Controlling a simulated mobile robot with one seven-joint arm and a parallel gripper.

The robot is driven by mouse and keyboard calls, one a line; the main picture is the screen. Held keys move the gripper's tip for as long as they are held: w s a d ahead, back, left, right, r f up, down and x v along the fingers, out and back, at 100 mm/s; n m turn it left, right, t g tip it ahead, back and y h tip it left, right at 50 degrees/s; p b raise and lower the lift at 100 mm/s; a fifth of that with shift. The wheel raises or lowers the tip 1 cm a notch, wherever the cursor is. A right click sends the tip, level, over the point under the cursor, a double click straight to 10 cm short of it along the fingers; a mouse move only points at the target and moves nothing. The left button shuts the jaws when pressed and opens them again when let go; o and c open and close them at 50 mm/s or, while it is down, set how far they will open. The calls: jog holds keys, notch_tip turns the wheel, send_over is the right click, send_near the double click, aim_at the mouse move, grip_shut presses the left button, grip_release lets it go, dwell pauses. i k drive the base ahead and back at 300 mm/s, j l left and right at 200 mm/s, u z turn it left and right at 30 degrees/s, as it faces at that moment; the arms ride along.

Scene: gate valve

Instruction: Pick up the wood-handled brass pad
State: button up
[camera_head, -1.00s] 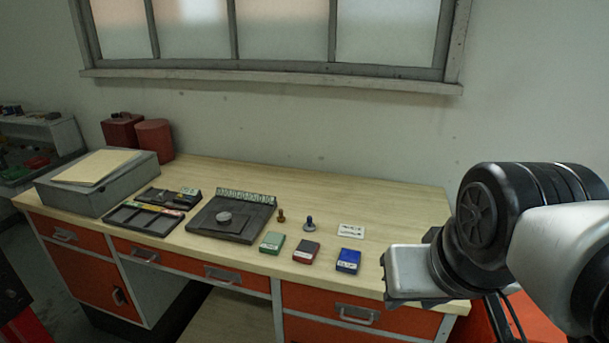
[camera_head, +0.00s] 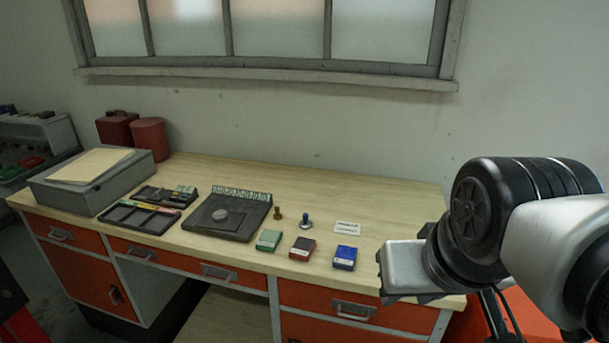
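A small brown and brass piece (camera_head: 277,214), which looks like the wood-handled brass pad, stands upright on the workbench (camera_head: 390,200) just right of a dark tray. A similar dark-handled piece with a pale base (camera_head: 306,221) stands to its right. My gripper (camera_head: 384,274) is at the right, near the bench's front right part, well away from the brass pad. Its fingers are mostly hidden, so I cannot tell whether it is open.
Green (camera_head: 268,240), dark red (camera_head: 302,248) and blue (camera_head: 345,257) boxes stand in front of the two handled pieces. A white card (camera_head: 347,228) lies to the right. The dark tray (camera_head: 225,217) holds a grey disc.

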aim_at(277, 216)
jog(key=i+j+z, duration=0.1)
jog(key=j, duration=0.2)
jog(key=i+j+z, duration=0.1)
jog(key=i+j, duration=0.15)
jog(key=i+j+z, duration=0.1)
jog(key=j, duration=0.25)
jog(key=i+j+z, duration=0.1)
jog(key=j, duration=0.25)
jog(key=i+j+z, duration=0.1)
jog(key=j, duration=0.25)
jog(key=i, duration=0.1)
